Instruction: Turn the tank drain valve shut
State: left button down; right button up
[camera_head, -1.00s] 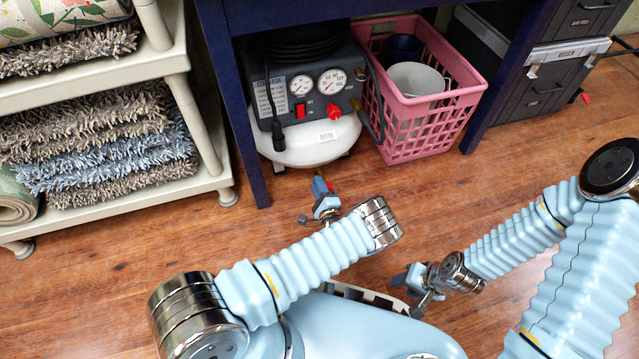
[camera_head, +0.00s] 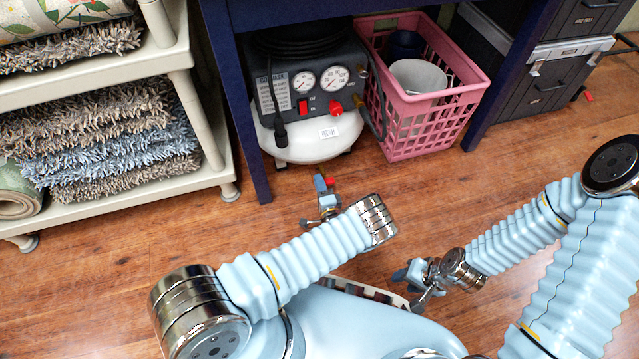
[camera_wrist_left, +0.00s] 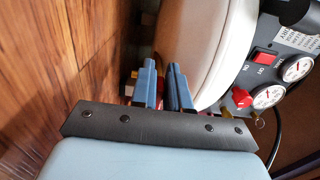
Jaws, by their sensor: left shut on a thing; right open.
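The compressor's white tank (camera_head: 315,142) stands on the floor under the blue table; it also shows in the left wrist view (camera_wrist_left: 190,35). My left gripper (camera_head: 322,184) is low at the front of the tank, near the floor. In the left wrist view its two blue fingers (camera_wrist_left: 163,86) point at the tank's underside with a narrow gap between them. They are shut on the drain valve, which they mostly hide. A small red bit (camera_head: 330,181) shows beside the fingertips. The valve's exact angle cannot be told. My right gripper (camera_head: 410,281) is open and empty, away from the tank.
A pink crate (camera_head: 440,110) with a white pot stands right of the compressor. A blue table leg (camera_head: 243,120) is close on the left, with a shelf of rugs (camera_head: 215,165) beyond it. The wooden floor in front is clear.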

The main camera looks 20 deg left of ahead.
pick_arm(q)
jog(key=shift+s+d+f, duration=0.1)
jog(key=c, duration=1.2)
grip_release()
jog(key=shift+s+d, duration=0.25)
jog(key=shift+s, duration=0.05)
jog(key=p+v, duration=0.2)
jog(key=v, duration=1.1)
